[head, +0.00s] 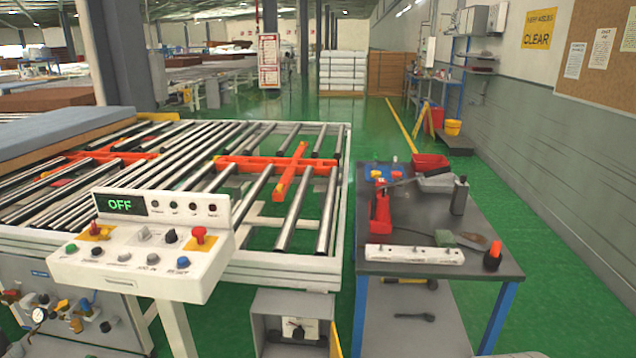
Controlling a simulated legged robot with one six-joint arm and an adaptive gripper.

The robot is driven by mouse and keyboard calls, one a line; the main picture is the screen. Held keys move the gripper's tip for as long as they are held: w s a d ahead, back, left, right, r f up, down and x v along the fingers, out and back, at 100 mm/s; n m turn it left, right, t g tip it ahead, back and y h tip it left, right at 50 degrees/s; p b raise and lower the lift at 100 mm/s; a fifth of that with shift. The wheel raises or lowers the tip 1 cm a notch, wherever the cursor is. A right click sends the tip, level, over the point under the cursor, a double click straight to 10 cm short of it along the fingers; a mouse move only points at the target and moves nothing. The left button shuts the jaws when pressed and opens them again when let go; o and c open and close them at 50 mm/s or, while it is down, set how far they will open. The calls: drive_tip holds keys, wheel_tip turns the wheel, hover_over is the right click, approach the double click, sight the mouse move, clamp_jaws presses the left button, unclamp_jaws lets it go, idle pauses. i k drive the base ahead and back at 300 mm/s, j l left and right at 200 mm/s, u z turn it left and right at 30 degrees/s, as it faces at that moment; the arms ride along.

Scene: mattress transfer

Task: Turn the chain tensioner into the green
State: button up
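Under the near side of the roller conveyor (300,284), an open grey housing (272,305) holds a white plate (312,327) with a black knob on it. This looks like the chain tensioner. It sits low, at the bottom edge of the head view. Its markings are too small to read, and I cannot see any green zone or where a pointer stands. My gripper is not in view.
A white control console (130,275) reading OFF stands left of the housing, with air fittings (75,312) below it. A workbench (425,215) with tools stands to the right, its lower shelf (415,330) also holding tools. Green floor (575,285) is clear farther right.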

sight(298, 333)
drive_tip(key=i+l+u, duration=0.15)
drive_tip(key=l+u, duration=0.25)
drive_tip(key=l, duration=0.15)
drive_tip(key=l+u, duration=0.45)
drive_tip(key=l, duration=0.15)
drive_tip(key=l+u, duration=0.4)
drive_tip(key=l, duration=0.2)
drive_tip(key=j+z, duration=0.1)
drive_tip(key=z, duration=0.35)
drive_tip(key=j+z, duration=0.15)
drive_tip(key=z, duration=0.25)
drive_tip(key=i+j+z, duration=0.1)
drive_tip(key=z, duration=0.35)
drive_tip(key=j+z, duration=0.15)
drive_tip(key=z, duration=0.3)
drive_tip(key=k+j+z, duration=0.2)
drive_tip(key=j, duration=0.2)
drive_tip(key=j+z, duration=0.15)
drive_tip(key=j, duration=0.25)
drive_tip(key=k+j+z, duration=0.2)
drive_tip(key=j, duration=0.2)
drive_tip(key=k+j+z, duration=0.15)
drive_tip(key=j, duration=0.2)
drive_tip(key=k+j, duration=0.15)
drive_tip(key=j, duration=0.1)
